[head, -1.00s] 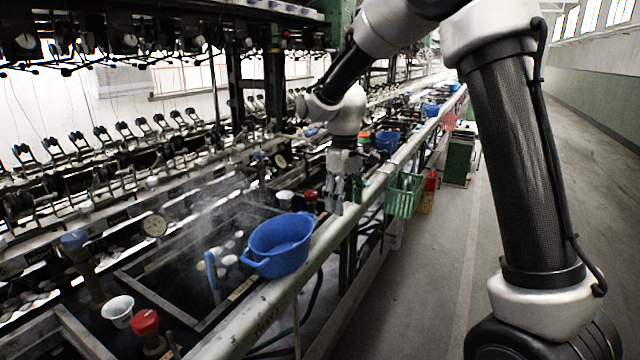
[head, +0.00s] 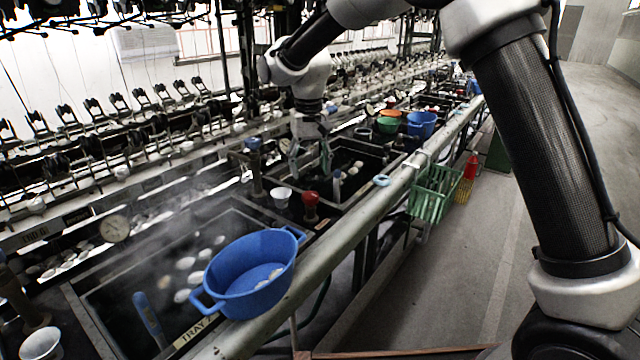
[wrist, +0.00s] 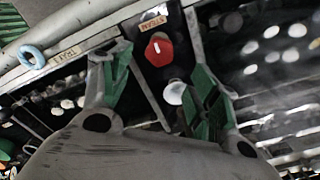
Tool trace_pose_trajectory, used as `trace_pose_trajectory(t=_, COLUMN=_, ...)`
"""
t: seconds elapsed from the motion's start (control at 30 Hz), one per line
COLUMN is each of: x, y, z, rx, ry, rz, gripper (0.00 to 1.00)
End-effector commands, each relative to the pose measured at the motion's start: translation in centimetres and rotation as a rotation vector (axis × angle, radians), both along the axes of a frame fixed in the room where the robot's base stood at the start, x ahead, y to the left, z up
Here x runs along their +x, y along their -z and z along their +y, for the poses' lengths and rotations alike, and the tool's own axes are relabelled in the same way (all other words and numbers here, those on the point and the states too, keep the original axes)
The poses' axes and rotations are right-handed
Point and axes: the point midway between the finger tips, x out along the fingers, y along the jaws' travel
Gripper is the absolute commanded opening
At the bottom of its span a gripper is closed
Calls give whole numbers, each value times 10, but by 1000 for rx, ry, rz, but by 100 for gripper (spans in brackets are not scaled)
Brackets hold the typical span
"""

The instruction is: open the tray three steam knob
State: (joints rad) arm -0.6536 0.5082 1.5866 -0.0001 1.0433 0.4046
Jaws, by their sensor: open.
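The red steam knob (head: 311,200) stands on a dark post between two basins, beside a white cup (head: 282,197). In the wrist view the red knob (wrist: 159,49) shows a short white mark on its face, by a "STEAM" label (wrist: 153,20). A tray label (wrist: 76,48) lies to its left; its number is hard to read. My gripper (head: 308,172) is open and empty, above and beyond the knob in the head view. In the wrist view the knob appears between the fingers of my gripper (wrist: 166,80), apart from both. The cup (wrist: 176,93) is near the right finger.
A blue two-handled tub (head: 250,272) sits on the front rail (head: 345,235) by the tray marked 2. A green basket (head: 433,192) hangs outside the rail. A blue ring (head: 382,180) lies on the rail. A dial gauge (head: 114,228) and reeling machinery line the back.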

Motion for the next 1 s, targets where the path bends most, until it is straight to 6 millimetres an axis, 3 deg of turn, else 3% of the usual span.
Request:
trace_pose_trajectory(t=0.33, x=-1, y=5, z=-1, rx=-3, ry=125, rz=5, gripper=61)
trace_pose_trajectory(t=0.7, x=-1, y=62, z=-1, rx=-4, ry=127, rz=5, gripper=61)
trace_pose_trajectory(t=1.0, x=-1, y=78, z=0, rx=-1, ry=126, rz=3, gripper=61)
